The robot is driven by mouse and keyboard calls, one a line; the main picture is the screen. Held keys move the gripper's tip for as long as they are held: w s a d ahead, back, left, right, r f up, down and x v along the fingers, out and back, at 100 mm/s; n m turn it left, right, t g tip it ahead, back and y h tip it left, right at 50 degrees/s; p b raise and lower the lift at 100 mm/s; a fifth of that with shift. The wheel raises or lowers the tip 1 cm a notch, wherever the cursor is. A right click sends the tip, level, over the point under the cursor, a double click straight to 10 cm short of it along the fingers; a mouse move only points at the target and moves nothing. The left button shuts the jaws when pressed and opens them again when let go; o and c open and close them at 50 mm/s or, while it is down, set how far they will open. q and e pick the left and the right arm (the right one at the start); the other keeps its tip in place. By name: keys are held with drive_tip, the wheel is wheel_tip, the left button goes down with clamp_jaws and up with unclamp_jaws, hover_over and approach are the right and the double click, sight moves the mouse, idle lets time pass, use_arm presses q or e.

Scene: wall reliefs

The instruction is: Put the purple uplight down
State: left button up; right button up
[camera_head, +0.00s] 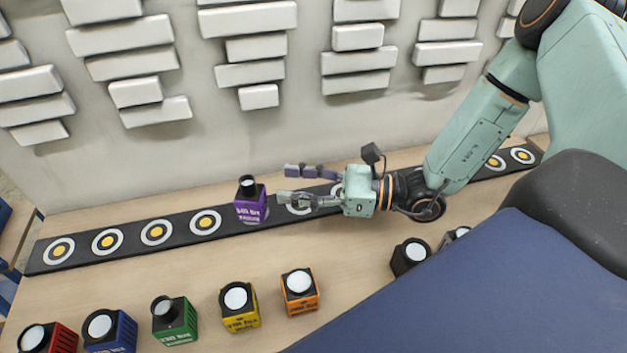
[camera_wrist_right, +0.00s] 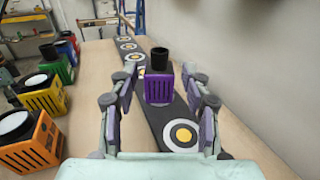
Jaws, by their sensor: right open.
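The purple uplight (camera_head: 251,202) is a small purple box with a black cylinder on top. It stands upright on the black strip (camera_head: 128,241) with ringed targets, left of my right gripper (camera_head: 290,185). In the right wrist view the uplight (camera_wrist_right: 159,85) stands between and beyond the open fingers (camera_wrist_right: 160,98), with gaps on both sides. My right gripper is open and empty, level with the strip and pointing left. My left gripper is not in view.
Red, blue, green (camera_head: 174,320), yellow (camera_head: 239,306) and orange (camera_head: 300,291) uplights stand along the table front. Black ones (camera_head: 409,256) stand at the right. The relief wall (camera_head: 200,130) rises behind the strip. Bare wood (camera_head: 340,250) lies in front of the gripper.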

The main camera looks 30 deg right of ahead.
drive_tip(key=shift+p+v, duration=0.3)
drive_tip(key=shift+v, duration=0.65)
drive_tip(key=shift+s+d, duration=0.35)
